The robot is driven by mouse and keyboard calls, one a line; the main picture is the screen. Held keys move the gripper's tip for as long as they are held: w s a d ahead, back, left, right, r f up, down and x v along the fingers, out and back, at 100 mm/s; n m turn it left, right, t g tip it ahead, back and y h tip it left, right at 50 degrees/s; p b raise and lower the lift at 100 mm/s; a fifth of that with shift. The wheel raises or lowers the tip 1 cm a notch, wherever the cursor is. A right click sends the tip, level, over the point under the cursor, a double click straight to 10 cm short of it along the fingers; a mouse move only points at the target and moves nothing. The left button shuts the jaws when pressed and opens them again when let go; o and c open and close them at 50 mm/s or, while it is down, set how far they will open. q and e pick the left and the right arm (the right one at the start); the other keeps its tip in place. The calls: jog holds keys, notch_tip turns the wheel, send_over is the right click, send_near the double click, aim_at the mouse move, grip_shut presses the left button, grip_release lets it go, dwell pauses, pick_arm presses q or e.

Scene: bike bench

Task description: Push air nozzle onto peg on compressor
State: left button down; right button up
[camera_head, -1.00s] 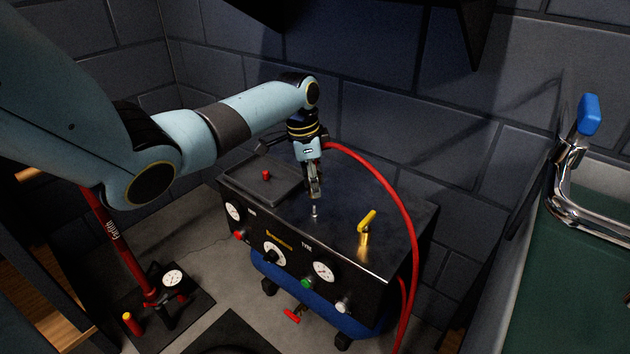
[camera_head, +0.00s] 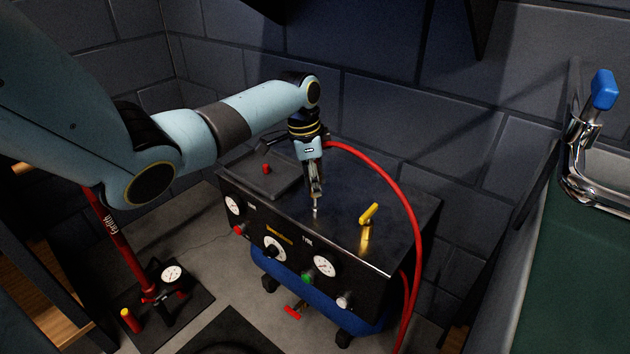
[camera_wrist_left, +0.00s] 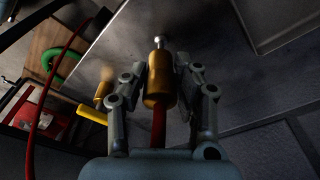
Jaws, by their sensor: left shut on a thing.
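The compressor (camera_head: 345,205) is a dark box with gauges on its front. A small silver peg (camera_head: 315,211) stands on its top near the front edge. My left gripper (camera_head: 316,192) points down just above the peg, shut on the air nozzle. In the left wrist view, the brass air nozzle (camera_wrist_left: 160,80) sits between the fingers with a red hose behind it. Its far end is in line with the silver peg (camera_wrist_left: 161,42), whose round head shows beyond it. I cannot tell whether they touch. The fingers mostly hide the nozzle in the head view.
A yellow lever valve (camera_head: 368,214) stands on the compressor top, right of the peg. The red hose (camera_head: 405,215) arcs over the top and down its right side. A red floor pump (camera_head: 115,240) stands at left. A clamp (camera_head: 582,150) is at right.

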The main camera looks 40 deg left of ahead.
pick_arm(q)
jog(key=shift+f+b, duration=0.75)
jog(key=shift+f, duration=0.85)
jog(key=c, duration=0.9)
grip_release()
jog(key=shift+c, duration=0.2)
